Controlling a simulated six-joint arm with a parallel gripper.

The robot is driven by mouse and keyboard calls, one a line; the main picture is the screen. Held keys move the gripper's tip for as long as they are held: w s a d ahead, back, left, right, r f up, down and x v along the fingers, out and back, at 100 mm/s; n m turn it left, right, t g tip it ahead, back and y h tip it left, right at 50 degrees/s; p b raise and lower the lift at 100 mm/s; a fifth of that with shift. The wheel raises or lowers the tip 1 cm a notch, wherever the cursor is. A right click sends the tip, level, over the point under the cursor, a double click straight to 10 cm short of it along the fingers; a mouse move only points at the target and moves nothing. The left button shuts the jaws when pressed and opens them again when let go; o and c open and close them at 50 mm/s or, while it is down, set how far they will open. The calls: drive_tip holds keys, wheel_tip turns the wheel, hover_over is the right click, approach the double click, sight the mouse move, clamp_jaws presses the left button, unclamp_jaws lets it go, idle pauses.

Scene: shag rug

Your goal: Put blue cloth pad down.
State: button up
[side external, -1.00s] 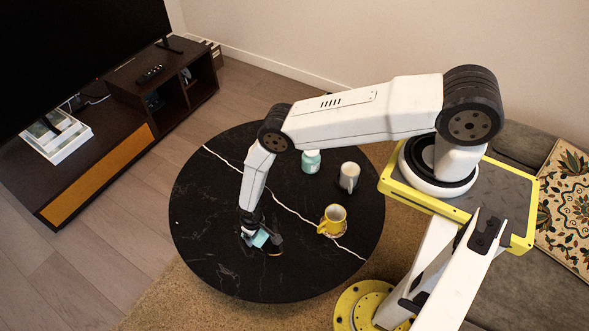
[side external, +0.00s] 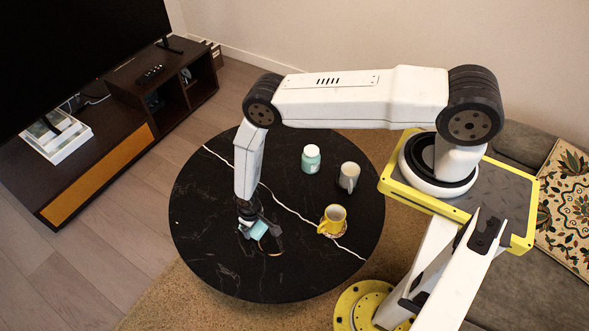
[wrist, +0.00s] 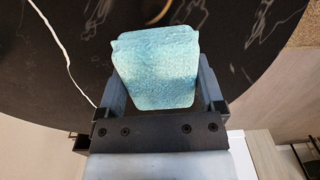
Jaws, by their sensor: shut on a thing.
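The blue cloth pad (wrist: 156,68) is light blue and folded thick. In the wrist view it sits between the two fingers of my gripper (wrist: 160,90), which is shut on it. In the side external view the pad (side external: 258,230) shows small at my gripper (side external: 259,232), over the front left part of the round black table (side external: 225,270). Whether the pad touches the table top is hard to tell.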

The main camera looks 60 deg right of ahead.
drive_tip(key=shift+d, duration=0.1)
drive_tip(key=s+d+r+m, duration=0.1)
drive_tip(key=s+d, duration=0.4)
drive_tip(key=s+d+r+m, duration=0.2)
drive_tip(key=s+d, duration=0.4)
drive_tip(key=s+d+r+m, duration=0.1)
drive_tip(key=s+d, duration=0.4)
drive_tip(key=shift+s+d+r, duration=0.2)
drive_tip(key=shift+r, duration=0.1)
drive_tip(key=shift+m, duration=0.3)
drive_tip(key=w+d+f, duration=0.1)
drive_tip(key=w+f, duration=0.1)
drive_tip(key=w, duration=0.1)
drive_tip(key=w+d+f, duration=0.1)
drive_tip(key=w+f, duration=0.1)
drive_tip(key=w, duration=0.1)
drive_tip(key=w+d+f, duration=0.1)
drive_tip(key=w+f, duration=0.1)
drive_tip(key=w, duration=0.2)
drive_tip(key=shift+w+f, duration=0.1)
drive_tip(key=shift+f, duration=0.15)
drive_tip(key=shift+w+d+f, duration=0.2)
drive_tip(key=shift+w+f, duration=0.75)
drive_tip(key=shift+f, duration=0.25)
